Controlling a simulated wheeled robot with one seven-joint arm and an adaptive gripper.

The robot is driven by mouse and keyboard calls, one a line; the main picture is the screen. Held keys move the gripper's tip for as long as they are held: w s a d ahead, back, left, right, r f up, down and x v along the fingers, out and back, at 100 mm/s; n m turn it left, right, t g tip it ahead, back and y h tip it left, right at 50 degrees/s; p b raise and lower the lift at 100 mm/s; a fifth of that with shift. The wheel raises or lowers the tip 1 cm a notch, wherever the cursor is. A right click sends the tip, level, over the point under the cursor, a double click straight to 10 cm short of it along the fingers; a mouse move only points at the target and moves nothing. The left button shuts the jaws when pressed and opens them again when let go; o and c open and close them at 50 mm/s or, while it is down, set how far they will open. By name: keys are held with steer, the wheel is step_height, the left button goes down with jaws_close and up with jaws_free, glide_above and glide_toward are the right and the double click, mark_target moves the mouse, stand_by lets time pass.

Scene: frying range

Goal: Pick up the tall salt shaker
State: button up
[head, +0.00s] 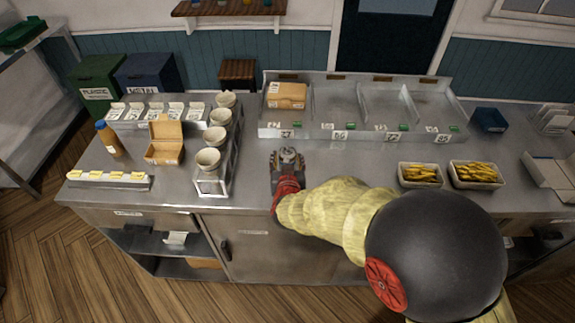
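No thing in the head view is clearly a tall salt shaker. My gripper (287,155) is over the middle of the counter, in front of the metal divided rack and right of the cup holder. It is well to the right of the bottle. I see it from above and behind, so its fingers are too small to tell open from shut. Nothing clearly shows in it.
A holder with several paper cups (208,159) and an open brown carton (165,148) stand between my gripper and the bottle. The divided rack (350,133) holds a closed carton (287,95). Two trays of fries (420,174) (477,174) are at right.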

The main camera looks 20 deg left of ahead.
jaws_close()
stand_by(0.5)
